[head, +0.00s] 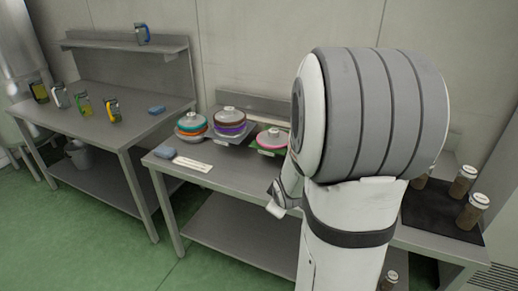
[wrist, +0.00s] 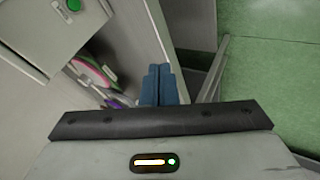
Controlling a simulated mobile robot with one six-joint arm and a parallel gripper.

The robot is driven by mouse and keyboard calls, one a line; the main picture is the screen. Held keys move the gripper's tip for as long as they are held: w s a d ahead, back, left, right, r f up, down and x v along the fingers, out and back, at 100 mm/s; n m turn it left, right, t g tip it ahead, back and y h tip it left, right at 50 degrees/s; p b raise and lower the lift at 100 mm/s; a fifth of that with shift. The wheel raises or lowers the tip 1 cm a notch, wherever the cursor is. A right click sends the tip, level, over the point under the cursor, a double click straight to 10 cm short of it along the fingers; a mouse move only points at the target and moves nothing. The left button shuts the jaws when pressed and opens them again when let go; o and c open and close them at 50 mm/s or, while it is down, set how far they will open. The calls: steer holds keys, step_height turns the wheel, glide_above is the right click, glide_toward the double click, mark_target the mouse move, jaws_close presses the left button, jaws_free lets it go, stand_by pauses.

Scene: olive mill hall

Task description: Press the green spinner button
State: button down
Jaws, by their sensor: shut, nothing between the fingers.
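A round green button (wrist: 74,5) shows at the top edge of the wrist view, on a pale grey box (wrist: 40,35) with a small white label beside it. My gripper (wrist: 159,70) has its two blue fingers shut together and empty, pointing up the picture. The button lies to the upper left of the fingertips, apart from them. In the head view my gripper is mostly hidden behind my arm, and I cannot make out the green button there.
On the middle table (head: 215,165) stand stacks of coloured discs (head: 229,125) and a pink disc (head: 271,139). Brown-filled jars (head: 462,181) stand on a dark mat at the right. Mugs (head: 83,106) stand on the left table. Green floor lies clear in front.

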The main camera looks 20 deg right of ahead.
steer(key=d+f+n+t+p, duration=0.2)
steer(key=d+f+n+t, duration=0.3)
steer(key=d, duration=0.4)
steer(key=shift+d+f+n+t+y, duration=0.3)
steer(key=shift+f+n+y, duration=0.15)
steer(key=shift+f, duration=0.75)
steer(key=w+d+p, duration=0.1)
steer(key=w+d, duration=0.1)
steer(key=w+d+p, duration=0.1)
steer(key=w+d, duration=0.1)
steer(key=d, duration=0.1)
steer(key=shift+w+d, duration=0.25)
steer(key=shift+w, duration=0.1)
steer(key=shift+w+d, duration=0.45)
steer(key=shift+d, duration=0.05)
steer(key=shift+w+d, duration=0.1)
stand_by(0.4)
